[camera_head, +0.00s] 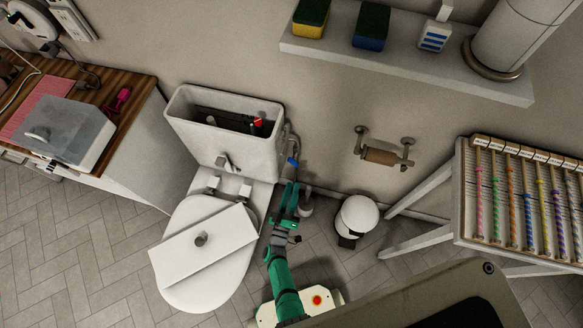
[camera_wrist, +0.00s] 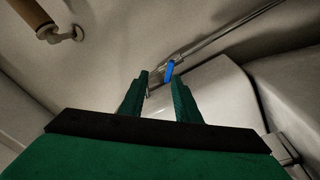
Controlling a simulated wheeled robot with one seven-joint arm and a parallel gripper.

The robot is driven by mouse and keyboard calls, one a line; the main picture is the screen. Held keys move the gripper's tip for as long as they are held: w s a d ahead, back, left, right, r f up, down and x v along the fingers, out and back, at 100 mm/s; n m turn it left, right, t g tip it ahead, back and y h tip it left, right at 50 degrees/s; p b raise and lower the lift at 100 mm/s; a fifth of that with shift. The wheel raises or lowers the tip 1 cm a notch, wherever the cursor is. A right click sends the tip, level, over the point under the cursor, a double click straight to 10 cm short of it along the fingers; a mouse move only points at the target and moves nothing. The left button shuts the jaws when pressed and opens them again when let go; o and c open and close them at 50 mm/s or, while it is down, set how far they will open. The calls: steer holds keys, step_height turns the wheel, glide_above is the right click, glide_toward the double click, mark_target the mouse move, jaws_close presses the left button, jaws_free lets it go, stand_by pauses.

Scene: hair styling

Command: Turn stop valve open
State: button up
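The stop valve's blue handle (camera_head: 293,162) sits beside the right side of the toilet tank, near the wall. In the wrist view the blue handle (camera_wrist: 170,71) shows just past the tip of my right-hand finger, beside a thin metal pipe. My gripper (camera_head: 291,187) reaches up toward the valve from below in the head view. In the wrist view my gripper (camera_wrist: 160,78) has two green fingers with a clear gap between them, and nothing is held. I cannot tell whether a finger touches the handle. The valve body is mostly hidden.
The toilet tank (camera_head: 230,148) stands open close to the left of my gripper, with the seat (camera_head: 210,245) below. A small white bin (camera_head: 356,217) stands to the right. A paper-roll holder (camera_head: 382,156) is on the wall. Floor between bin and toilet is narrow.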

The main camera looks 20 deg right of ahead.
mark_target(293, 164)
steer(key=shift+m+g+y, duration=0.4)
steer(key=shift+g+y, duration=0.1)
steer(key=shift+g, duration=0.1)
steer(key=w+d, duration=0.1)
steer(key=w, duration=0.2)
steer(key=w+d, duration=0.1)
steer(key=w, duration=0.2)
steer(key=w+d, duration=0.1)
steer(key=w, duration=0.2)
steer(key=shift+w+d+r, duration=0.1)
steer(key=shift+r, duration=0.3)
steer(key=shift+c, duration=0.3)
jaws_close()
